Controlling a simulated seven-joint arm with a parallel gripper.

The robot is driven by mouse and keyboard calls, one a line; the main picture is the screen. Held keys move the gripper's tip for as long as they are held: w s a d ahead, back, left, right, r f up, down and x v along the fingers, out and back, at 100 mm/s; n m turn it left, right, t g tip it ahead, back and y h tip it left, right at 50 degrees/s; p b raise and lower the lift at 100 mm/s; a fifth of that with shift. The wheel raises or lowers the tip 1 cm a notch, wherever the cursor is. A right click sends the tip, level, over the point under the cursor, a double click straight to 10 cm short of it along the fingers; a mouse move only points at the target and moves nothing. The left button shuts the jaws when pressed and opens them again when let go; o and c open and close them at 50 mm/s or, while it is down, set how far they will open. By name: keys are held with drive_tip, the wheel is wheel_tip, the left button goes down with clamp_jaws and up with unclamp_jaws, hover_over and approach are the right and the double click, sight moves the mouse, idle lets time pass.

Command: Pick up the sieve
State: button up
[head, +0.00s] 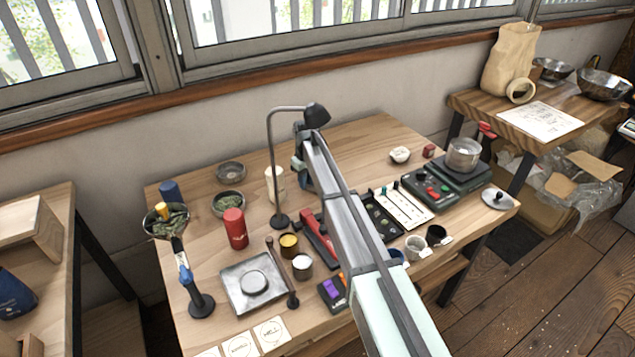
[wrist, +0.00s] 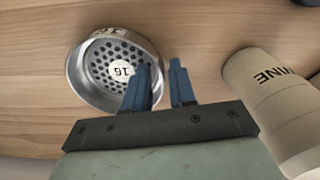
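The sieve (wrist: 90,82) is a round metal dish with a perforated bottom and a white label reading 16. In the wrist view it lies on the wooden table at the upper left. In the head view I cannot make out this sieve; my arm covers that part of the table.
A beige cylinder (wrist: 262,88) stands right of the fingers in the wrist view, also seen in the head view (head: 270,190). Two round dishes, one grey (head: 231,172), one with green contents (head: 228,203), are further left.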

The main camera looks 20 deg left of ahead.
clamp_jaws()
drive_tip(key=shift+r, duration=0.15)
